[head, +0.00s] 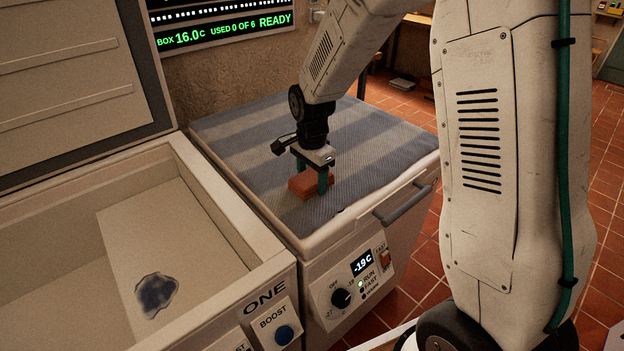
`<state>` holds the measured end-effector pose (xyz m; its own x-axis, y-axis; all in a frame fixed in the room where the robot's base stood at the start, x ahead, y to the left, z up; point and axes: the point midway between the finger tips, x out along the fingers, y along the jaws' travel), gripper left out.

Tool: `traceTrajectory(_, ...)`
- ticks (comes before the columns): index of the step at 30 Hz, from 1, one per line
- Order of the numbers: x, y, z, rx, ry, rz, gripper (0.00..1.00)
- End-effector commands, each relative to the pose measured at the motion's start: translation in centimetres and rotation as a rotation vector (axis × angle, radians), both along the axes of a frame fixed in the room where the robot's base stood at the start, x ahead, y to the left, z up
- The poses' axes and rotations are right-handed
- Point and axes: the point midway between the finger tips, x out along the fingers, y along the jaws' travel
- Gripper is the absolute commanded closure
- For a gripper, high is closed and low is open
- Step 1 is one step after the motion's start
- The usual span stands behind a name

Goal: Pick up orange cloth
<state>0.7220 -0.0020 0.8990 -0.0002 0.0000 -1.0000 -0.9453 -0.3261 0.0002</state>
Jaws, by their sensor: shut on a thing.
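The orange cloth (304,185) is a small folded block on the blue-grey striped cover of the right-hand chest. My gripper (310,180) points down over it with a green finger on each side, shut on the cloth. The cloth is at the cover's surface; I cannot tell whether it is lifted clear. The fingers hide part of its sides.
The striped cover (240,130) lies over a white chest with a front handle (403,204) and a control panel reading -19C. At left stands an open chest (235,235) with its lid raised and a dark stain (156,293) inside. A display (222,27) hangs behind. Red tiled floor lies right.

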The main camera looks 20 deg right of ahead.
Motion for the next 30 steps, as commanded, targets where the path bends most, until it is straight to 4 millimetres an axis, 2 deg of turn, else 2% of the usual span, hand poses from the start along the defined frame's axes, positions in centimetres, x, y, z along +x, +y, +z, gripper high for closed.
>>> traceTrajectory(5, 0.1, 0.0, 1.0, 0.000, -0.002, 0.000, 0.63)
traceTrajectory(11, 0.1, 0.0, 3.4, 0.000, -0.004, 0.000, 0.63)
traceTrajectory(17, -3.7, 1.7, 4.0, 0.000, -0.001, 0.004, 0.63)
traceTrajectory(24, -9.5, 4.4, 4.5, 0.001, -0.002, 0.005, 0.63)
traceTrajectory(30, -12.9, 5.9, 4.9, 0.001, -0.002, 0.004, 0.63)
